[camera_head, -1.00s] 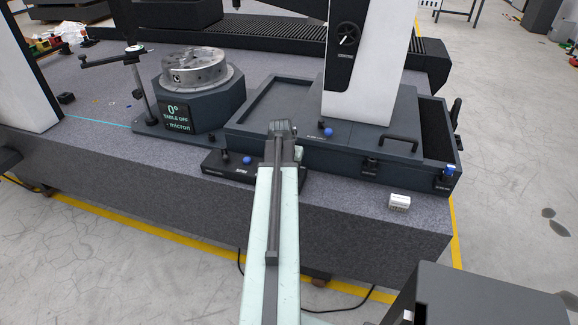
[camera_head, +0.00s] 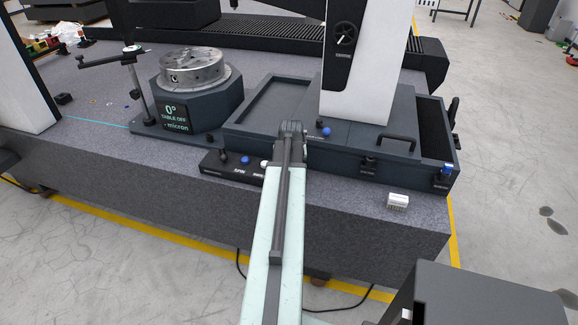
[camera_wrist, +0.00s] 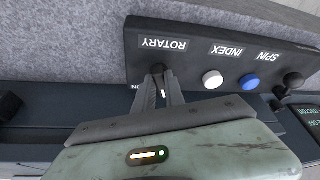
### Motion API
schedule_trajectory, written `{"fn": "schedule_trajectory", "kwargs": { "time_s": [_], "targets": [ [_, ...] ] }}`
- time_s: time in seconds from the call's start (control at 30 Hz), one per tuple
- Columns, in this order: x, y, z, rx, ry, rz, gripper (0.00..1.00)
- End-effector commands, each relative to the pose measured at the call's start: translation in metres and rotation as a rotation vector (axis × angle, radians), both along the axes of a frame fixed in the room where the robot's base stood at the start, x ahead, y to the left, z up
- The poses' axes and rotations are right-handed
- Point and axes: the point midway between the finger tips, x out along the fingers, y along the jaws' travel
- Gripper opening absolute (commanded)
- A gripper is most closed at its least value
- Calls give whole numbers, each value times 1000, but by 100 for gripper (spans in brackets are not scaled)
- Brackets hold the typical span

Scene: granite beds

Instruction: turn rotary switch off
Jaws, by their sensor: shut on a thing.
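The rotary switch (camera_wrist: 157,69) is a small dark knob beside the upside-down ROTARY label in the wrist view. My gripper (camera_wrist: 160,78) is shut on it, with one finger on each side; a small white mark shows between the fingers. The knob sits on a black control panel (camera_wrist: 195,28), which also shows in the head view (camera_head: 213,168). The display (camera_head: 174,117) on the octagonal rotary table (camera_head: 200,95) reads 0° and TABLE OFF.
A white button (camera_wrist: 212,79), a blue button (camera_wrist: 249,82) and a black knob (camera_wrist: 293,80) stand along the same panel. A dark tray with a white column (camera_head: 360,70) is behind my arm. A small white block (camera_head: 398,201) lies on the granite at right.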

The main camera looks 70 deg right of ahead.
Motion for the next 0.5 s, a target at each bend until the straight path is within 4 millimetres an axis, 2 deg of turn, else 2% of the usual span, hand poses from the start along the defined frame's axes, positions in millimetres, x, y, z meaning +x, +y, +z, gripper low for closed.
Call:
{"fn": "schedule_trajectory", "kwargs": {
  "time_s": [0.13, 0.17, 0.23, 0.5],
  "targets": [
    [0, 2, -1, 5, 2, 1, 0],
    [0, 2, -1, 5, 2, 1, 17],
    [0, 2, -1, 4, 1, 1, 36],
    [0, 1, 0, 2, 1, 0, 36]
  ]
}}
